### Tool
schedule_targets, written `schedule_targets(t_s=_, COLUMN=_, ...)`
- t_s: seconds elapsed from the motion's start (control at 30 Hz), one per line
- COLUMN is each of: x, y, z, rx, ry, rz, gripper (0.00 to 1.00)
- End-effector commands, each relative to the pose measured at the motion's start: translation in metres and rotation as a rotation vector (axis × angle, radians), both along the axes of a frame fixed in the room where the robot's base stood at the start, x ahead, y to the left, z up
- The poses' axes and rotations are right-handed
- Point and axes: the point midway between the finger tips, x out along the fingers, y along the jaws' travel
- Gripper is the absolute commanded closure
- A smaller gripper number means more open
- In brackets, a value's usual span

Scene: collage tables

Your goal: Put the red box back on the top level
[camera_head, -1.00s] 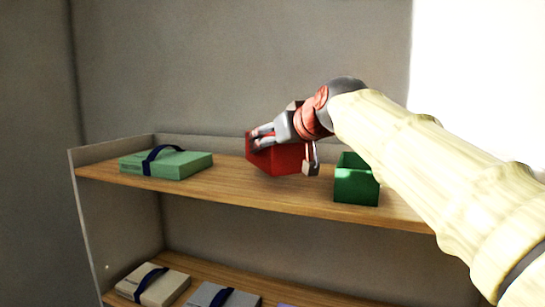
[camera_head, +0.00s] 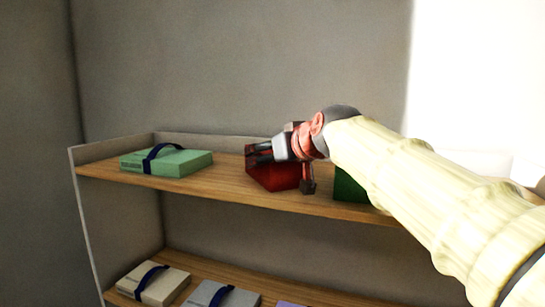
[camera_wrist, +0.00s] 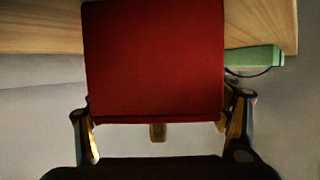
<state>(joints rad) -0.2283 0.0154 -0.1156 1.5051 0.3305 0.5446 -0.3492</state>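The red box (camera_head: 272,177) is at the top level (camera_head: 232,191) of the shelf, between the green strapped box and the dark green box. In the wrist view the red box (camera_wrist: 155,62) fills the space between the two fingers, with the wooden board behind it. My gripper (camera_head: 283,165) is around the red box, one finger on each side, and appears shut on it. In the wrist view my gripper (camera_wrist: 160,130) shows both fingers along the box's side edges. Whether the box's underside fully rests on the board is hard to tell.
A green box with a dark strap (camera_head: 166,161) lies at the left of the top level. A dark green box (camera_head: 349,187) stands just right of the red box, partly hidden by my arm. Strapped boxes (camera_head: 153,284) lie on the lower level. A low back wall (camera_head: 200,142) edges the top.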

Motion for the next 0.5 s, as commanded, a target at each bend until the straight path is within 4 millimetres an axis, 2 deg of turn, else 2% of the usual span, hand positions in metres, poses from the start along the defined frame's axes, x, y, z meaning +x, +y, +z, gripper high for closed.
schedule_targets(t_s=0.47, x=0.0, y=0.0, z=0.0036, rx=0.0, ry=0.0, rz=0.0, gripper=0.17)
schedule_targets(t_s=0.5, x=-0.0045, y=-0.002, z=0.005, rx=0.001, ry=-0.003, rz=-0.001, gripper=0.17)
